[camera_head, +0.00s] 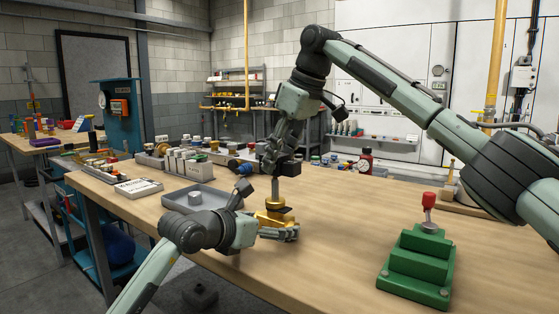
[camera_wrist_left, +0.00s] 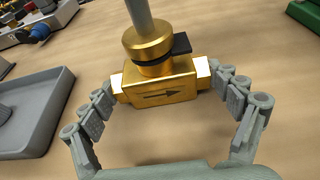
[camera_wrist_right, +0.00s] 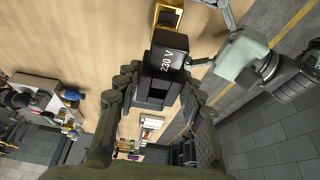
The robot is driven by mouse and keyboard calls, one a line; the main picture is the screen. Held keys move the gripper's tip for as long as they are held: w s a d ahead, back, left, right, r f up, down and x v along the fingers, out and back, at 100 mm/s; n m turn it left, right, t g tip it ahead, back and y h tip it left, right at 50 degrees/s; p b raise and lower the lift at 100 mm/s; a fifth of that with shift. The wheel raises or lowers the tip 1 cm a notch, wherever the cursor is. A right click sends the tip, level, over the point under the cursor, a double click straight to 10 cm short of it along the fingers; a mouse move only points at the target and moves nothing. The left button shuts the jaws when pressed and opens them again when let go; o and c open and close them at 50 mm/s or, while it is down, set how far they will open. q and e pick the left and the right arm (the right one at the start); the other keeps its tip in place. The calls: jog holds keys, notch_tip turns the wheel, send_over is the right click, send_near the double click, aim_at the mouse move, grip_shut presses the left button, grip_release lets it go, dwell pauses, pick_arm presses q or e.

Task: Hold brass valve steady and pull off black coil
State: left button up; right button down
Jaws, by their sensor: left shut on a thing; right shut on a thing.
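The brass valve (camera_head: 270,219) stands upright on the wooden table. In the left wrist view its block (camera_wrist_left: 160,84) has a black arrow, pale ends, a round collar and a grey stem (camera_wrist_left: 139,14) rising from it. My left gripper (camera_wrist_left: 166,80) is shut on the block, with a fingertip at each pale end. My right gripper (camera_head: 284,168) is above the valve, shut on the black coil. A length of bare stem (camera_head: 276,189) shows below the right gripper. The stem's top is hidden.
A green stepped stand (camera_head: 416,268) with a red-topped piece is at the right. Small parts and boxes line the back left. The table between valve and stand is clear.

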pick_arm(q)
jog(key=shift+f, duration=0.1)
pick_arm(e)
jog(key=shift+r, duration=0.55)
jog(key=shift+r, duration=2)
pick_arm(q)
jog(key=o, duration=1.6)
jog(key=shift+c, duration=0.2)
